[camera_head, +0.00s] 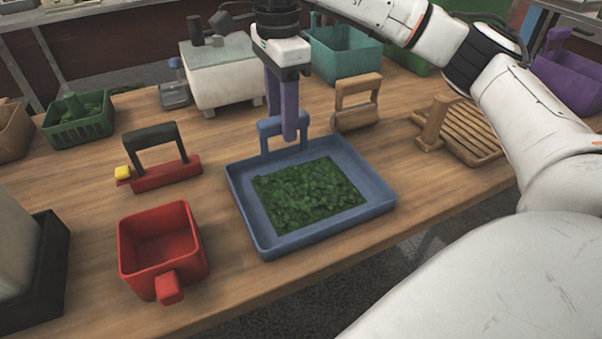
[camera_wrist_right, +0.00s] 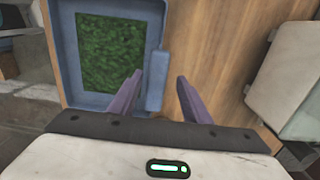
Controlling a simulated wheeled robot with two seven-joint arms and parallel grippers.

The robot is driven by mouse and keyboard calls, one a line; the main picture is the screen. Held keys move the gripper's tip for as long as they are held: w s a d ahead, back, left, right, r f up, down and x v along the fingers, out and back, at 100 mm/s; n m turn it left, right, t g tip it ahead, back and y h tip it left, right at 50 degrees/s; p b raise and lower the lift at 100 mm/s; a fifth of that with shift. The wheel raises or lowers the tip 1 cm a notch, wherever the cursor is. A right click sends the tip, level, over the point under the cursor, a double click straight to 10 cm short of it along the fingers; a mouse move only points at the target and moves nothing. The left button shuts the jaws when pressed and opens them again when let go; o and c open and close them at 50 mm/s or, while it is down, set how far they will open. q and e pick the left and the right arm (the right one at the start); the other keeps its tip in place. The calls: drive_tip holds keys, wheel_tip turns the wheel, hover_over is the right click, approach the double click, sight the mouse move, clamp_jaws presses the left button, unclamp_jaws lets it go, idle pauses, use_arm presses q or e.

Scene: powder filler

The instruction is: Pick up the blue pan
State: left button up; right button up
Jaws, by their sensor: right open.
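The blue pan (camera_head: 262,246) lies flat on the wooden table with green leafy bits (camera_head: 308,193) in it. Its raised blue handle (camera_head: 270,128) stands at the far edge. My right gripper (camera_head: 290,138) points down over this handle, with purple fingers apart. In the right wrist view the pan (camera_wrist_right: 62,50) is at the upper left, and its handle (camera_wrist_right: 155,80) shows between the two fingertips (camera_wrist_right: 160,77), nearer the left one. I cannot tell how far the fingers reach down around it. My left gripper is not in view.
A red scoop-like box (camera_head: 135,258) and a red tool with a black handle (camera_head: 160,175) are left of the pan. A brown handled block (camera_head: 355,117) stands close behind right. A white scale-like box (camera_head: 222,85) is farther back. Bare table lies right of the pan.

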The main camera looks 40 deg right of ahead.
sight(306, 170)
drive_tip(key=f, duration=0.3)
drive_tip(key=shift+s+f, duration=0.35)
drive_tip(key=shift+f, duration=0.35)
drive_tip(key=c, duration=1.1)
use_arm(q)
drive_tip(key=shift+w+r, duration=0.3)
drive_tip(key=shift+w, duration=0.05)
use_arm(e)
clamp_jaws()
